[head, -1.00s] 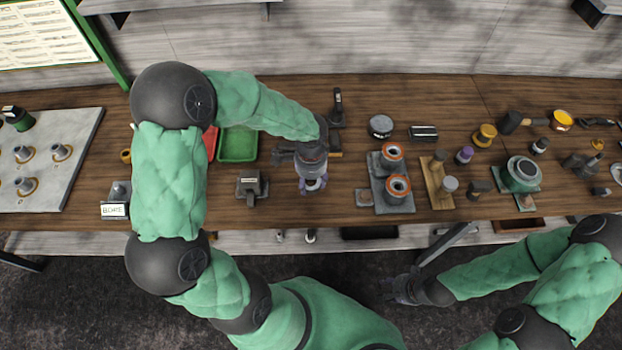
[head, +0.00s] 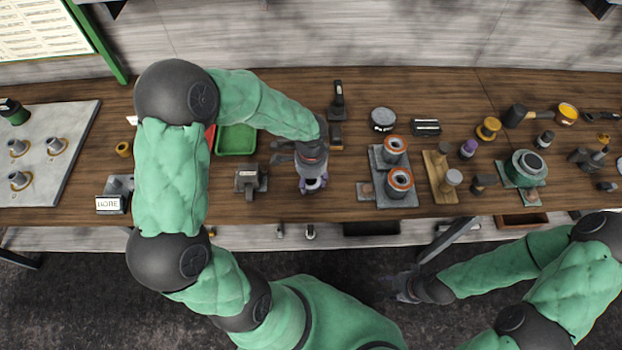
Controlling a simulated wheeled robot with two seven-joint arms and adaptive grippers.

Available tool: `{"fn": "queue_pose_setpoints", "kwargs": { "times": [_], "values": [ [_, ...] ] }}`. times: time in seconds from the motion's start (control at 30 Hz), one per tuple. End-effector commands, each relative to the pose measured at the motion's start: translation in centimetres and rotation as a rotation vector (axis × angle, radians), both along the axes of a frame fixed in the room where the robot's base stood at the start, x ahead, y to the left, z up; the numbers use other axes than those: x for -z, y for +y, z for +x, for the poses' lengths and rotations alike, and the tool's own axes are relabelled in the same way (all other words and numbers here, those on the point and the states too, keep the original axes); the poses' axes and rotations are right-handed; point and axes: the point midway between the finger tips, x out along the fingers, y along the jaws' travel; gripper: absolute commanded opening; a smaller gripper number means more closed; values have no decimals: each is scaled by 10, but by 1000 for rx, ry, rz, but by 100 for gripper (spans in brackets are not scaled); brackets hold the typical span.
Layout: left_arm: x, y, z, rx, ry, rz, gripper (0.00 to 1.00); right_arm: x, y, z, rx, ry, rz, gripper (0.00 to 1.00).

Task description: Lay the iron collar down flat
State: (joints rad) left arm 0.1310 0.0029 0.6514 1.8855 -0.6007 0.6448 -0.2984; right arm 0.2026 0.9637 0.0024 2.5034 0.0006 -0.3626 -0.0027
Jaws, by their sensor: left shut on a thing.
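My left gripper (head: 313,186) points down over the front part of the wooden bench, left of the grey block with two orange-ringed bores. It is shut on a small grey thing, which I take to be the iron collar. The fingers and wrist hide most of it, so I cannot tell its tilt or whether it touches the bench. My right gripper (head: 403,286) hangs low in front of the bench, away from the objects. Its fingers are too small and dark to show whether they are open.
The grey two-bore block (head: 380,190) stands to the right of the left gripper. A dark fixture (head: 247,182) stands to its left, and a green tray (head: 236,140) lies behind that. A wooden peg stand (head: 436,176) and a green pump body (head: 524,168) are further right.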

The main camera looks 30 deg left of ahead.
Motion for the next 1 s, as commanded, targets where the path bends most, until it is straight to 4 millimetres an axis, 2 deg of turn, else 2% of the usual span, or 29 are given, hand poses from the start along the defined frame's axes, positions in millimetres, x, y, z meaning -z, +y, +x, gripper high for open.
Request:
{"fn": "queue_pose_setpoints", "kwargs": {
  "times": [0.43, 0.47, 0.53, 0.57, 0.87, 1.0],
  "values": [
    [6, 0, 1, -1, -1, 0, 2, 5, 0, 0, 0, 0, 0, 40],
    [6, 0, 1, -1, -1, 0, 58, 5, 0, 0, 0, 0, 0, 40],
    [6, 0, 1, -1, -1, 0, 77, 5, 0, 0, 0, 0, 0, 40],
    [6, 0, 1, 0, -1, 0, 82, 5, 0, 0, 0, 0, 0, 40],
    [7, 0, 0, 0, 1, 0, 82, 5, 0, 0, 0, 0, 0, 40],
    [1, 0, 1, 0, -2, 1, 82, 5, 0, 0, 0, 0, 0, 40]
  ]
}}
